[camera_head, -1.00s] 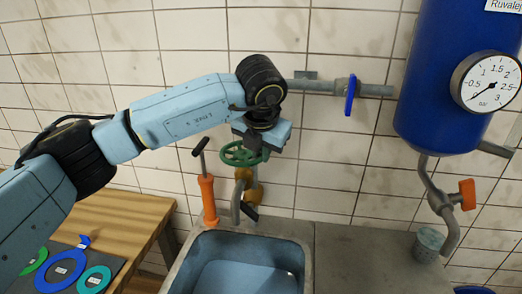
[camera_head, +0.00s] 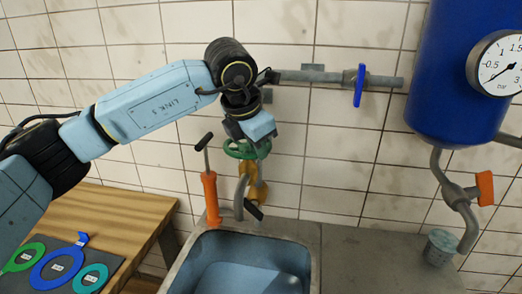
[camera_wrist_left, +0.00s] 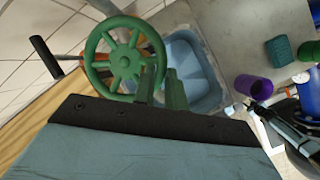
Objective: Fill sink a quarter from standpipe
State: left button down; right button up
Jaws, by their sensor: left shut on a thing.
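The standpipe's green handwheel (camera_head: 243,149) is on the wall behind the sink (camera_head: 316,265). My left gripper (camera_head: 250,140) is at the wheel's rim, coming from above. In the left wrist view, its green-looking fingers (camera_wrist_left: 161,86) are shut on the right side of the wheel's rim (camera_wrist_left: 125,62). A brass valve body (camera_head: 254,178) and a grey curved spout (camera_head: 240,195) sit below the wheel. The sink shows blue inside, with a lighter surface low down; I cannot tell the water level. No stream is clear under the spout.
An orange hand pump (camera_head: 210,195) stands left of the spout. A wooden table (camera_head: 110,210) with ring gauges is at left. A blue tank (camera_head: 440,80) with a dial gauge hangs at right, above a grey cup (camera_head: 440,247). A blue-handled valve (camera_head: 360,85) is on the wall pipe.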

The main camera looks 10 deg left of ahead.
pick_arm(q)
jog(key=shift+s+a+m, duration=0.15)
jog(key=shift+a+m, duration=0.05)
jog(key=shift+m, duration=0.2)
jog(key=c, duration=1.5)
grip_release()
jog(key=shift+s+a, duration=0.1)
jog(key=shift+o, duration=0.2)
jog(key=b+v, duration=0.1)
jog(key=v, duration=1.2)
jog(key=shift+a+r, duration=0.2)
jog(key=shift+a, duration=0.05)
